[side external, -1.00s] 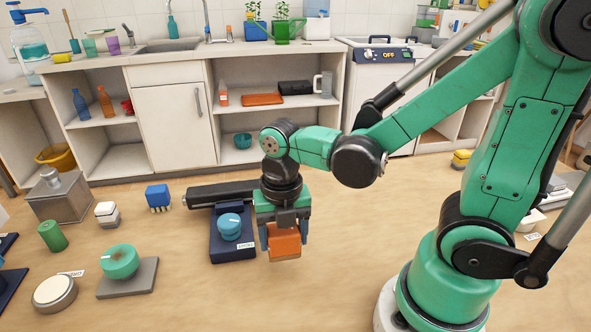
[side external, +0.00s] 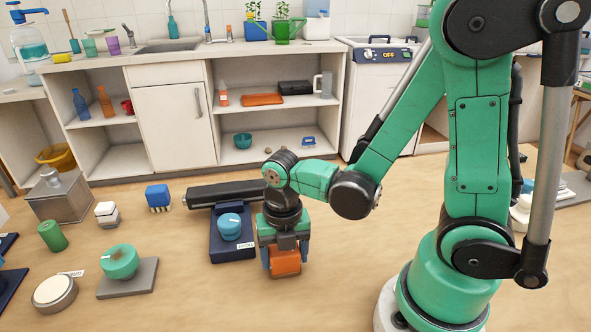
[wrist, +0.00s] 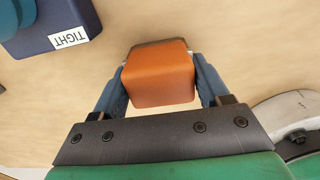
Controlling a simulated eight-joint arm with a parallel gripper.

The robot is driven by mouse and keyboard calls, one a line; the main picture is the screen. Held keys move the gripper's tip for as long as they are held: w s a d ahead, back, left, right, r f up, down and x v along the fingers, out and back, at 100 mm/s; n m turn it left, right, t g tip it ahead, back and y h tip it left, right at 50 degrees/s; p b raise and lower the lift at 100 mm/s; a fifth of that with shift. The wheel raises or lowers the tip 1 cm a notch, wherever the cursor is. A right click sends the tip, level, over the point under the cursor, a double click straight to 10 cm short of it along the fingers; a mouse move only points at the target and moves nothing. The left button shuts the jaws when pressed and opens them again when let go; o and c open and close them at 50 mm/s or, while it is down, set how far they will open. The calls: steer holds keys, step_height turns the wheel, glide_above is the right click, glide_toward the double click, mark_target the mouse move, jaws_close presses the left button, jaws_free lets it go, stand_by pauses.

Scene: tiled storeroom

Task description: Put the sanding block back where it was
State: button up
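The sanding block appears to be the orange block (side external: 286,262) with a darker, brownish underside edge. It also shows in the wrist view (wrist: 158,75) between the two blue fingers. My gripper (side external: 285,264) points down and is shut on the block from both sides; it also shows in the wrist view (wrist: 162,85). The block is low over the tan surface, right of the navy base with the blue knob. I cannot tell whether its bottom touches the surface.
The navy base (side external: 232,252) with a blue knob (side external: 229,226) stands close on the left; its label reads "TIGHT" in the wrist view. A green knob (side external: 120,261) on a grey plate, a white round disc (side external: 54,292) and a blue brush (side external: 158,196) lie farther left. The floor in front is clear.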

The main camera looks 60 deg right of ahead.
steer(key=o, duration=0.3)
steer(key=w+r+m+t, duration=0.1)
steer(key=r+m, duration=0.3)
steer(key=m, duration=0.5)
steer(key=d+r+m+t, duration=0.1)
steer(key=r+m+t, duration=0.2)
steer(key=m, duration=0.6)
steer(key=w+r+m+t, duration=0.1)
steer(key=r+m+t, duration=0.2)
steer(key=m, duration=0.6)
steer(key=shift+w+d+r, duration=0.2)
steer(key=shift+r, duration=0.3)
steer(key=shift+w+d+r, duration=0.15)
steer(key=shift+d+r, duration=0.05)
steer(key=shift+r, duration=0.3)
